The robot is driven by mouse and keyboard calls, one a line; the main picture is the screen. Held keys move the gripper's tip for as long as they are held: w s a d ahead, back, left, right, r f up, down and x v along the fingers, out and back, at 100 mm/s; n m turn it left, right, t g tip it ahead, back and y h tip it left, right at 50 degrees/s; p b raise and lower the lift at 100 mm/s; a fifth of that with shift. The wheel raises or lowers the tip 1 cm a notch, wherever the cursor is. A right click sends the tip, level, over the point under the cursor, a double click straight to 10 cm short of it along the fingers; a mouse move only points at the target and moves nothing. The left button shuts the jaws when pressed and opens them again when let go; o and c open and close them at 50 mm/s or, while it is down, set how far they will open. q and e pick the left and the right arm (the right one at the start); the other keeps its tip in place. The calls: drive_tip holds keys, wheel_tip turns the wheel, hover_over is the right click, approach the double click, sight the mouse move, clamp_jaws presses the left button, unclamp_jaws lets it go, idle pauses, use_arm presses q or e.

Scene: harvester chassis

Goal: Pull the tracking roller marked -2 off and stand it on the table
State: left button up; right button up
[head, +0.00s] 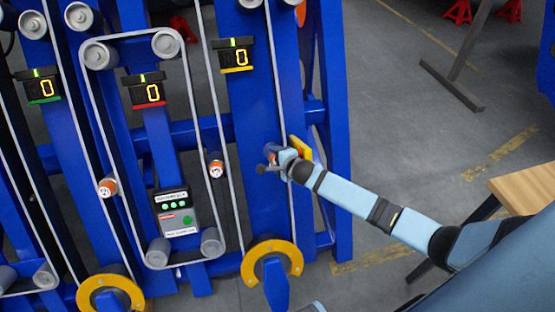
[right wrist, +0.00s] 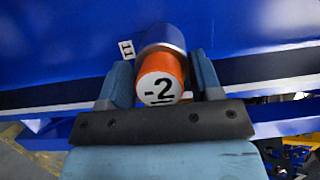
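The tracking roller marked -2 (right wrist: 160,82) has an orange end with a white face and a grey metal body. It sticks out of the blue chassis (right wrist: 60,50). My right gripper (right wrist: 165,75) reaches around it, one finger on each side; the left finger looks very close and a small gap shows at the right finger, so it looks open. In the head view my right gripper (head: 273,160) is at the right blue upright and mostly covers that roller. The wooden table (head: 522,188) is at the right edge. My left gripper is not in view.
Other orange-ended rollers (head: 107,187) (head: 216,168) sit on the chassis to the left. Grey belts, a control box (head: 176,213) and yellow rings (head: 272,262) are nearby. A dark metal stand (head: 452,84) is on the floor behind. Open floor lies between chassis and table.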

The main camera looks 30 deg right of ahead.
drive_tip(key=shift+c, duration=0.5)
drive_tip(key=shift+s+a+r+p, duration=0.3)
drive_tip(key=shift+s+r+p, duration=0.3)
drive_tip(key=shift+s+p, duration=0.35)
drive_tip(key=s+r+p, duration=0.1)
drive_tip(key=s+p, duration=0.1)
drive_tip(key=p, duration=0.1)
drive_tip(key=shift+s+a+r, duration=0.25)
drive_tip(key=shift+a+r, duration=0.05)
drive_tip(key=shift+r, duration=0.05)
drive_tip(key=shift+s+a+r+p, duration=0.15)
drive_tip(key=shift+s+r+p, duration=0.2)
drive_tip(key=shift+s+p, duration=0.2)
use_arm(q)
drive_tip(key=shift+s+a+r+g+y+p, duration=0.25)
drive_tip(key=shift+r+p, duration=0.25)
drive_tip(key=shift+p, duration=0.35)
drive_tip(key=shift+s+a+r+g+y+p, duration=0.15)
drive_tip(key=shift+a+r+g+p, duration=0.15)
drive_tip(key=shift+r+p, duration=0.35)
use_arm(e)
drive_tip(key=shift+s+a+r, duration=0.25)
drive_tip(key=shift+s+r, duration=0.25)
drive_tip(key=shift+s, duration=0.35)
drive_tip(key=shift+s+a+r, duration=0.2)
drive_tip(key=shift+s+r, duration=0.3)
drive_tip(key=shift+s, duration=0.35)
